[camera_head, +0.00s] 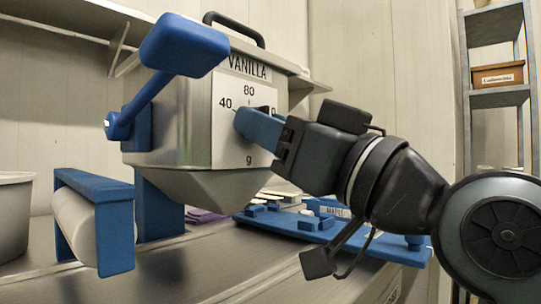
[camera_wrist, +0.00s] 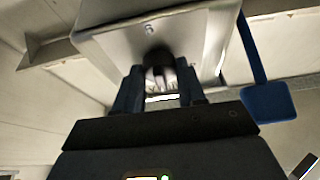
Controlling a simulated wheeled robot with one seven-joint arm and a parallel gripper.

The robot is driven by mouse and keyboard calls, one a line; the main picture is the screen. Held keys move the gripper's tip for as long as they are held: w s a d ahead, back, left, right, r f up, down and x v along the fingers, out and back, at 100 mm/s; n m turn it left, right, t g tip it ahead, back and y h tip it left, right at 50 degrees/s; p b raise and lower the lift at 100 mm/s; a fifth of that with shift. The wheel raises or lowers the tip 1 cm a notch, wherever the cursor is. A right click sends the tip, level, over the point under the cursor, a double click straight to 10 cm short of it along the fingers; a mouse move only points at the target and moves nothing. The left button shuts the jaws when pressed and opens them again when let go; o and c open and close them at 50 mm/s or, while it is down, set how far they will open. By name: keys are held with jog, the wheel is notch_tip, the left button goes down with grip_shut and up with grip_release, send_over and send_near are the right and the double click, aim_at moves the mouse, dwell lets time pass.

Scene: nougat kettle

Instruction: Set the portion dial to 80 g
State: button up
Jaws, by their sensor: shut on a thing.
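The portion dial's white face (camera_head: 228,92) is on the front of a steel kettle (camera_head: 165,125) labelled VANILLA. It shows 40 at the left, 80 at the top, a partly covered number ending in 0 at the right, and g below. My gripper (camera_head: 250,124) is at the dial, its blue fingers in front of the face. In the wrist view, my gripper (camera_wrist: 158,92) has its fingers on either side of the dark dial knob (camera_wrist: 158,62) and is shut on it. The fingers hide most of the knob in the head view, so I cannot tell which number it points to.
A blue lever (camera_head: 185,45) sticks out at the kettle's upper left. A white roll in a blue holder (camera_head: 95,185) stands at the front left. A blue tray (camera_head: 290,226) with small pieces lies below the kettle. A shelf rack (camera_head: 495,98) stands at the right.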

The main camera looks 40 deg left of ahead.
dwell(0.6)
jog(key=o, duration=1)
jog(key=shift+n, duration=0.3)
jog(key=shift+o, duration=0.2)
jog(key=v, duration=0.7)
jog(key=shift+d+f, duration=0.2)
jog(key=shift+d, duration=0.2)
